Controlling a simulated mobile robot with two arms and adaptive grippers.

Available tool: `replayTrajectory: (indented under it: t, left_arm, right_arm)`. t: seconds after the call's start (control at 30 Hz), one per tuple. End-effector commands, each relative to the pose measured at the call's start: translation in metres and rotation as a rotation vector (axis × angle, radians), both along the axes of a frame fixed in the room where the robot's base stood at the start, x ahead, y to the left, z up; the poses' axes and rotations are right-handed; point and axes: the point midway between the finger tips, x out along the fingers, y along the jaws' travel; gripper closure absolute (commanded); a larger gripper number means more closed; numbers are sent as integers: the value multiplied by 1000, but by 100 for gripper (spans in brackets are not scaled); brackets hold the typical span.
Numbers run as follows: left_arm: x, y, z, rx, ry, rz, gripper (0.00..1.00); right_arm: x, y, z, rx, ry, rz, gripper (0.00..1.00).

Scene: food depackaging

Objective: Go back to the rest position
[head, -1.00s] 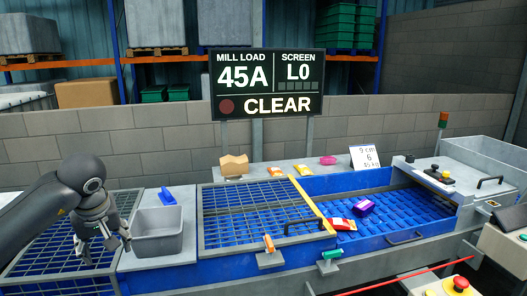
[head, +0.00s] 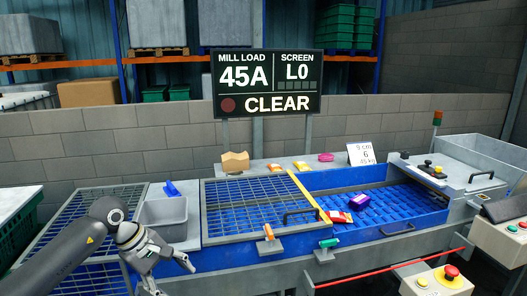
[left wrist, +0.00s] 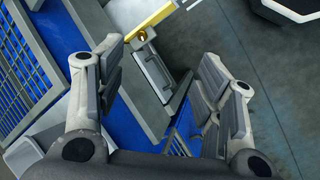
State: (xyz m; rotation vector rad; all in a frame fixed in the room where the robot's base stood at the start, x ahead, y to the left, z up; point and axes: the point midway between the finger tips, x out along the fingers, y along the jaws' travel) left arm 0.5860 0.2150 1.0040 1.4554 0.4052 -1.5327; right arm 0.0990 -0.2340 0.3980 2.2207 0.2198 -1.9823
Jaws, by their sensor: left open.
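My left gripper (head: 172,274) is at the lower left of the head view, in front of the front edge of the blue machine. Its fingers are spread and nothing is between them. In the left wrist view the open fingers (left wrist: 165,85) also show, apart, with the machine's edge and floor beyond. My right gripper is in neither view.
A grey bin (head: 163,219) stands behind my left gripper. The blue belt bed (head: 405,205) at right holds a purple pack (head: 359,201) and a red pack (head: 339,216). A grated lid (head: 245,215) lies in the middle. A control box (head: 437,281) is at lower right.

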Motion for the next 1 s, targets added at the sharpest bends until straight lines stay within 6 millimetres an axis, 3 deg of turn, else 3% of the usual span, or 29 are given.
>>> replayTrajectory:
  t: [0.03,0.2,0.33,0.47,0.57,0.73,0.77,0.87,1.0]
  left_arm:
    - [-2,-20,-15,-106,59,55,38]
    - [2,-85,-55,-563,337,382,38]
    - [15,-109,-86,-911,623,728,38]
    - [29,-103,-137,-1220,936,1138,38]
    - [29,-81,-196,-1430,1182,1495,38]
    - [-8,-34,-311,-1692,1502,2078,38]
    - [-20,-26,-330,1688,-1510,-2129,38]
    - [-62,-4,-390,1462,-1320,-1988,38]
    - [-137,17,-464,1195,-1064,-1800,38]
  right_arm:
    - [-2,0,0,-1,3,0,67]
    - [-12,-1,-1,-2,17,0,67]
    - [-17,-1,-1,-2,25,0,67]
    - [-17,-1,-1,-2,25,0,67]
    - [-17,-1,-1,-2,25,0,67]
    - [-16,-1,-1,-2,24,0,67]
    - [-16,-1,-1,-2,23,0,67]
    - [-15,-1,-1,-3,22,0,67]
    - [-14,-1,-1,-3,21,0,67]
